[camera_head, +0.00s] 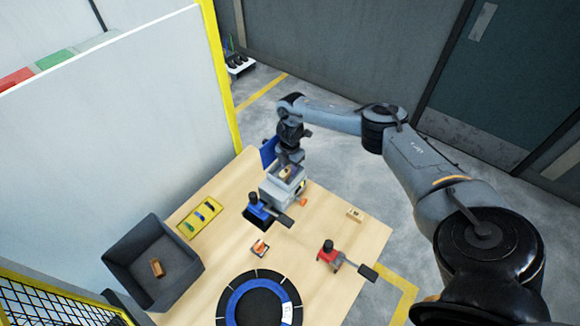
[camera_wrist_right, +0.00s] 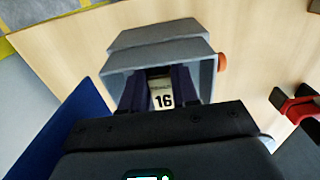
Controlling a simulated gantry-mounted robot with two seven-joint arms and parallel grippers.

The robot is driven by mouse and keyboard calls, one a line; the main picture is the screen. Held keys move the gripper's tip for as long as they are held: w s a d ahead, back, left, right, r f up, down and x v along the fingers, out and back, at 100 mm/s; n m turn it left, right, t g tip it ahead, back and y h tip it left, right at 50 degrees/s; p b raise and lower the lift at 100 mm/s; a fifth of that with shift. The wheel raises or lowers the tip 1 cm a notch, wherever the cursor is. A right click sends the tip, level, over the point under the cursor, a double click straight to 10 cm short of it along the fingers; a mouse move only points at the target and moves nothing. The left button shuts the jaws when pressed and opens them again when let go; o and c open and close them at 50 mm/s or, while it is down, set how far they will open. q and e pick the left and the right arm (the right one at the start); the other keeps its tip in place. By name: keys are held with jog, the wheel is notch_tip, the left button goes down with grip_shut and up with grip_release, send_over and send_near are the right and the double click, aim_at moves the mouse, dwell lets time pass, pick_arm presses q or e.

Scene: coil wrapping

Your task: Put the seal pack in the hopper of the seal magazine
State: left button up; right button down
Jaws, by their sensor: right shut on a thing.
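The seal magazine is a grey box with an open-topped hopper (camera_head: 272,193) near the far end of the table; it also shows in the right wrist view (camera_wrist_right: 160,52). My right gripper (camera_head: 289,169) points down over the hopper mouth, its fingertips at or inside the walls in the right wrist view (camera_wrist_right: 162,90). It is shut on the seal pack (camera_wrist_right: 162,93), a small light block marked 16. In the head view the pack (camera_head: 287,175) is a small tan patch at the hopper mouth. How deep it sits, and whether it touches the hopper floor, I cannot tell. My left gripper is not in view.
A blue tool with a dark handle (camera_head: 262,208) stands close in front of the magazine. A red clamp (camera_head: 328,252) and a small wooden block (camera_head: 354,214) are to the right. A grey bin (camera_head: 130,245), a yellow tray (camera_head: 187,228) and a round black-and-blue fixture (camera_head: 225,305) lie nearer.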

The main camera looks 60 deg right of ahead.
jog(key=c, duration=1.3)
grip_release()
jog(key=shift+f, duration=0.15)
jog(key=o, duration=0.5)
jog(key=shift+c, duration=0.2)
notch_tip(320, 180, up, 12)
jog(key=p, duration=0.2)
jog(key=shift+r, duration=0.2)
